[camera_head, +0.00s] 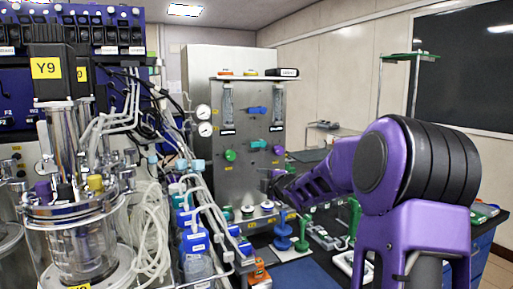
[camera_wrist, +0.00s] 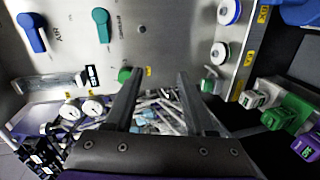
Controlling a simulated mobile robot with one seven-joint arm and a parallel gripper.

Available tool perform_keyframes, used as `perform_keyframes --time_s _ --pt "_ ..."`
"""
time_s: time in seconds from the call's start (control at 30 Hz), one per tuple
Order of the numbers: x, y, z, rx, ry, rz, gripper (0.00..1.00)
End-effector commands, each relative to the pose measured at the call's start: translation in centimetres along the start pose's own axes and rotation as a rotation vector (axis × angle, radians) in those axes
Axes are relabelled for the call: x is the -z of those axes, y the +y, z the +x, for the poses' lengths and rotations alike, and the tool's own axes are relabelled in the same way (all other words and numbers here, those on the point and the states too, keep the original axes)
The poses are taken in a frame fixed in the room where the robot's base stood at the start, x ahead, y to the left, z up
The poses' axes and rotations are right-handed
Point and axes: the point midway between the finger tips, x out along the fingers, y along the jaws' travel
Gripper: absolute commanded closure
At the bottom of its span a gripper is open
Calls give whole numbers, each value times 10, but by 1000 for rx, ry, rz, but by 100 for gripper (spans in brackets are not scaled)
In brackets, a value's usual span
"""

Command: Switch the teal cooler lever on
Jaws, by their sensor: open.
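The teal lever (camera_wrist: 101,28) is on the steel panel (camera_wrist: 155,40), at the upper left of the wrist view. In the head view the same lever (camera_head: 258,144) lies roughly horizontal on the cabinet front. My gripper (camera_wrist: 157,74) is open and empty, with its fingers pointing toward the panel. The lever is beyond the fingertips and to their left in the wrist view, apart from them. In the head view my gripper (camera_head: 272,186) is in front of the panel's lower part, below the lever, with its fingers hard to make out.
A blue lever (camera_wrist: 32,32) is beside the teal one, above it in the head view. A green knob (camera_wrist: 125,75) is close to the left finger. White-and-blue round knobs (camera_wrist: 229,12) are at the right. Tubing and blue-capped bottles (camera_head: 193,240) stand left of my arm.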

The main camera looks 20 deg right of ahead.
Motion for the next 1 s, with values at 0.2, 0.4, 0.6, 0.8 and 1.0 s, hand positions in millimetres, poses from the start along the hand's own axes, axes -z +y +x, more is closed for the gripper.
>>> perform_keyframes --time_s 0.2,0.4,0.6,0.8,1.0 --pt "-17 13 -18 -64 27 -24 45" --pt "-25 46 -42 -150 42 -64 45" --pt "-27 66 -57 -200 46 -92 45" --pt "-26 71 -49 -207 48 -94 45" --pt "-23 77 -20 -208 50 -91 45"
